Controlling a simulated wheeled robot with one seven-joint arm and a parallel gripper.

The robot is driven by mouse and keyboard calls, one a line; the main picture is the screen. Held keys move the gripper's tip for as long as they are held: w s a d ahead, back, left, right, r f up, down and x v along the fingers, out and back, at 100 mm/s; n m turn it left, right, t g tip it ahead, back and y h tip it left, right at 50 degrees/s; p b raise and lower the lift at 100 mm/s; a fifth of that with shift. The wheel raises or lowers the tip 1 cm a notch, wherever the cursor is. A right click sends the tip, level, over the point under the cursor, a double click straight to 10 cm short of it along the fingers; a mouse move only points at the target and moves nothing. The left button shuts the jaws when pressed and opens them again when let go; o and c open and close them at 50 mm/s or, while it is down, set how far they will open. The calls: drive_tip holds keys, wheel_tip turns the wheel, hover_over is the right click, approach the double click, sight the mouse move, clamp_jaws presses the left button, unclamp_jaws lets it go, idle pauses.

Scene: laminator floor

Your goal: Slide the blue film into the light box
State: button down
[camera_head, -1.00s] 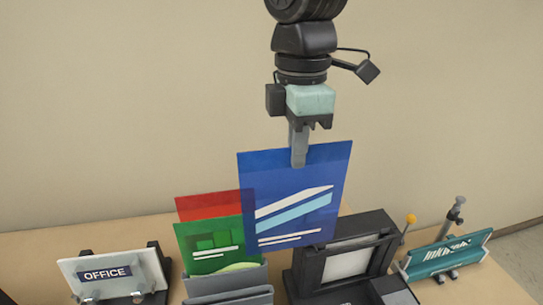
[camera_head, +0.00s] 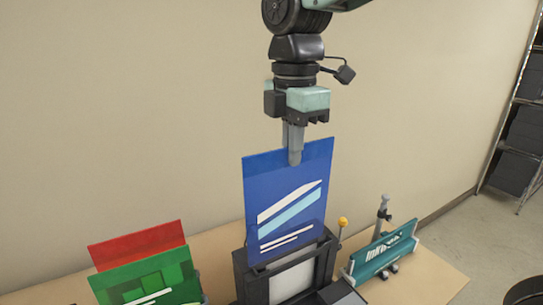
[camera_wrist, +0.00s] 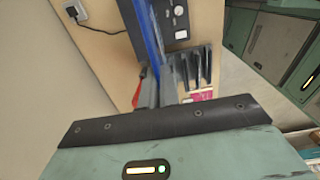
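The blue film (camera_head: 288,200) is a flat blue sheet with white and light-blue stripes. It hangs upright from my gripper (camera_head: 295,158), which is shut on its top edge. In the wrist view the film (camera_wrist: 150,40) shows nearly edge-on beyond the fingers. The light box (camera_head: 291,280) is a black frame with a pale panel on the table. In the head view the film's lower edge overlaps the top of the light box. I cannot tell whether the film is in the slot or just in front of or behind it.
A red film (camera_head: 138,244) and a green film (camera_head: 150,280) stand at the left. A teal sign (camera_head: 384,252) on a stand and a yellow-knobbed lever (camera_head: 342,223) are to the right. Shelving (camera_head: 520,135) stands far right. The wall is plain behind.

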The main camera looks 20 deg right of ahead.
sight(310, 144)
drive_tip(key=d, duration=0.3)
drive_tip(key=shift+w+d+f+b, duration=0.1)
drive_tip(key=shift+w+d+b, duration=0.2)
drive_tip(key=shift+w, duration=0.05)
drive_tip(key=shift+w+a+f+b, duration=0.2)
drive_tip(key=shift+w+f, duration=0.3)
drive_tip(key=shift+f, duration=0.05)
drive_tip(key=shift+w+a+f+b, duration=0.15)
drive_tip(key=shift+w+f, duration=0.3)
drive_tip(key=shift+f, duration=0.25)
idle(0.3)
drive_tip(key=shift+f, duration=0.25)
drive_tip(key=shift+f+b, duration=0.9)
drive_tip(key=shift+f, duration=0.65)
